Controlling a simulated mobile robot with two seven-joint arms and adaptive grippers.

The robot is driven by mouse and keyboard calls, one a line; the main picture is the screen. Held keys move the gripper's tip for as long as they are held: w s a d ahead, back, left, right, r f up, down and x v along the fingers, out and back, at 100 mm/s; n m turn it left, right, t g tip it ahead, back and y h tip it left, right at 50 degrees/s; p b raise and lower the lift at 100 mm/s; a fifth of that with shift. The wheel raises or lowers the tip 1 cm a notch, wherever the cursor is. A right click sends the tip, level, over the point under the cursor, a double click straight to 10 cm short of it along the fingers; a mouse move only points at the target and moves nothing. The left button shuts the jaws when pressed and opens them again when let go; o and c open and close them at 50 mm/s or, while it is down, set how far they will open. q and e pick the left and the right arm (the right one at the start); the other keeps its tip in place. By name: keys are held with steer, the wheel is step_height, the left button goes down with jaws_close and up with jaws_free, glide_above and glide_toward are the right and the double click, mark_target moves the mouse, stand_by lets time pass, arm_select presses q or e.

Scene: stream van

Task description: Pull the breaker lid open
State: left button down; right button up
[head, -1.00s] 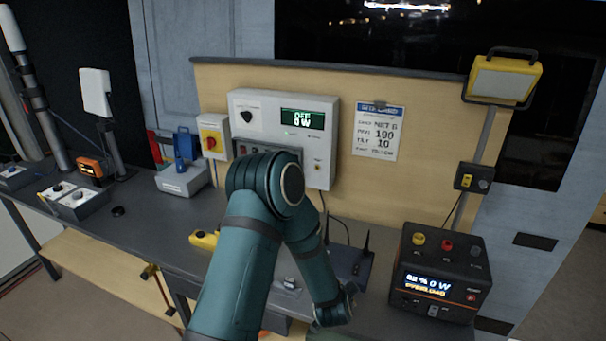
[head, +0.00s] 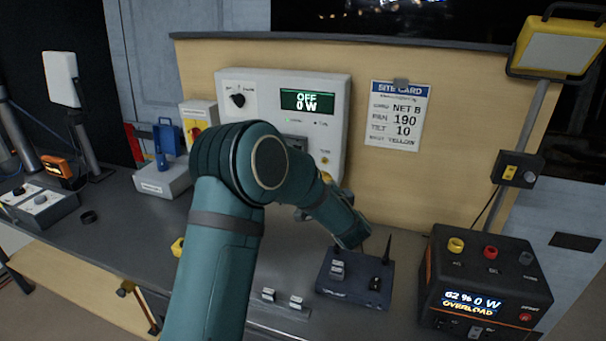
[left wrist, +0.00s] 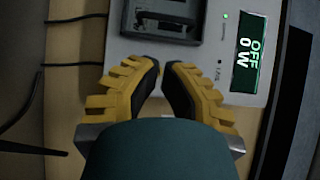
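The white breaker panel (head: 262,88) is on the wooden backboard, its green display reading OFF and 0 W. Its dark breaker lid (head: 296,142) is mostly hidden behind my left arm in the head view. In the left wrist view the lid (left wrist: 204,30) is a dark frame around grey parts at the top edge, cut off by the picture. My left gripper (left wrist: 161,68), with yellow fingers and black pads, is in front of the panel beside the lid. Its tips nearly meet, with nothing seen between them. My right gripper is not in view.
A dark router-like box (head: 355,290) with antennas stands on the bench below my left forearm. A black power unit (head: 485,280) showing OVERLOAD is to the right. A red-and-yellow switch box (head: 197,122) is left of the panel. Cables run below the panel.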

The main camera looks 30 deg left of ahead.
arm_select(q)
steer(key=b+x, duration=0.1)
steer(key=x, duration=0.9)
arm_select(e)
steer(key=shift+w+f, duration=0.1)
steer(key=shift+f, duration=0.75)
arm_select(q)
steer(key=shift+s+d+f, duration=0.1)
